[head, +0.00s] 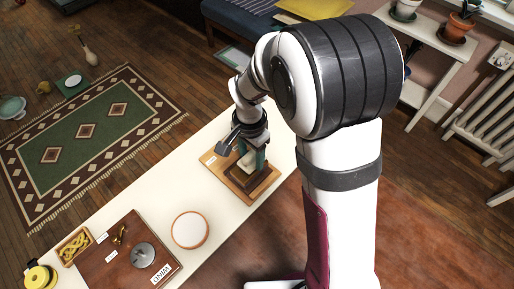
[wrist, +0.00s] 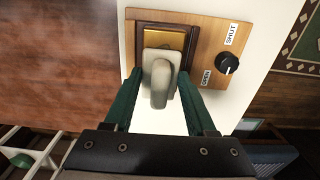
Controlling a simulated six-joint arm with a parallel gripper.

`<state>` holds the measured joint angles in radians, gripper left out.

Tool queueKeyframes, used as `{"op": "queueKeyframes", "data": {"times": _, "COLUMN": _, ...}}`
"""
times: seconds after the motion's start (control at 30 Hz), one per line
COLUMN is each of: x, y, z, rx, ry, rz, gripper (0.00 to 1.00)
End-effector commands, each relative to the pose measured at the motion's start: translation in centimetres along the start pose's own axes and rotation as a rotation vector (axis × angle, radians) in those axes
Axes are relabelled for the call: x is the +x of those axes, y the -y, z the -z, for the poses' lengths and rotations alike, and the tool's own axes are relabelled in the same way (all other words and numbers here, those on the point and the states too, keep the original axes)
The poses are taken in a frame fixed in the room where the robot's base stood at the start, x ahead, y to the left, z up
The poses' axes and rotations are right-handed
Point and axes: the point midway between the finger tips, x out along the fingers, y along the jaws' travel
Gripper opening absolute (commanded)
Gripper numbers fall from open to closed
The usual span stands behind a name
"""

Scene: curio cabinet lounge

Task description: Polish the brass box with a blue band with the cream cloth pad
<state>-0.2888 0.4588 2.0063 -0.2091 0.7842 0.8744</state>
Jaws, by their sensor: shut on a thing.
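My gripper (wrist: 160,78) is shut on the cream cloth pad (wrist: 160,62), a pale block with a rounded grip, held between green fingers. In the wrist view the pad overlaps a brass surface (wrist: 165,37) set in a dark brown wooden frame. I cannot tell whether the pad touches the brass. No blue band shows, so I cannot confirm that this is the brass box. In the head view my gripper (head: 250,157) is low over the same dark frame (head: 264,186), and the brass there is hidden.
The frame sits on a tan board (wrist: 205,55) with a black knob (wrist: 228,64) between SHUT and OPEN labels. On the white table are a round white disc (head: 190,230), a brown board (head: 105,262) with a WIND label, a small wooden tray (head: 60,252) and a yellow object (head: 40,278).

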Motion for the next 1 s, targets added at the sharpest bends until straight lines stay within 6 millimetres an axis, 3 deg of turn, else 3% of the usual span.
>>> {"op": "queueKeyframes", "data": {"times": 0.5, "x": -0.5, "y": -0.1, "z": -4.7, "rx": -0.002, "ry": 0.0, "rz": 0.0, "gripper": 0.12}}
{"op": "queueKeyframes", "data": {"times": 1.0, "x": -0.5, "y": 0.0, "z": -0.1, "rx": 0.002, "ry": 0.0, "rz": 0.0, "gripper": 0.12}}
